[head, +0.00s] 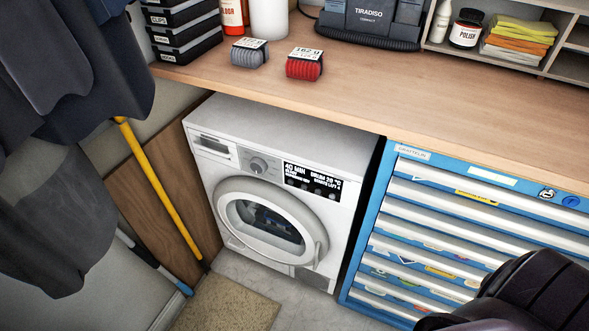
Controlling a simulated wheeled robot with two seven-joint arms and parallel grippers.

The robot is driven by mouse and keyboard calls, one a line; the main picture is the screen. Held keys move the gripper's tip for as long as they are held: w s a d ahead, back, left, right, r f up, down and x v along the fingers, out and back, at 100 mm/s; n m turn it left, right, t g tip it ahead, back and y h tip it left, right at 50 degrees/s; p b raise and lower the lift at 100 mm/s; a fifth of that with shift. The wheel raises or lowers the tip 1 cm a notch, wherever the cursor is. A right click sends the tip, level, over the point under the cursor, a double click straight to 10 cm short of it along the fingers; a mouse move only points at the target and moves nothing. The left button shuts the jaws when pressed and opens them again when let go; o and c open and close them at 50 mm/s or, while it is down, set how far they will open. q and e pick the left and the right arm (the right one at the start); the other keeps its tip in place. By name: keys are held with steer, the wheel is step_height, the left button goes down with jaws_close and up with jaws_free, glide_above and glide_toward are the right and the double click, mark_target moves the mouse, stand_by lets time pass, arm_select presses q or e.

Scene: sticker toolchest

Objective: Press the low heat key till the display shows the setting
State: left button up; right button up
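A white front-loading machine (215,180) stands under the wooden worktop, with a round glass door (262,227). The display is lit with white text; the top line seems to read "40 MIN" and "DRUM 20 °C", and the smaller lines are hard to read. A row of small marks runs along the display's lower part. I cannot tell which one is the low heat key. Neither of my grippers is in view.
A blue drawer cabinet (378,228) stands right of the machine. The worktop (400,85) carries a grey roll (250,52), a red roll (304,66) and black cases (182,30). Dark clothes (60,220) hang at left near a yellow pole (160,190). A dark ridged object (540,295) fills the lower right.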

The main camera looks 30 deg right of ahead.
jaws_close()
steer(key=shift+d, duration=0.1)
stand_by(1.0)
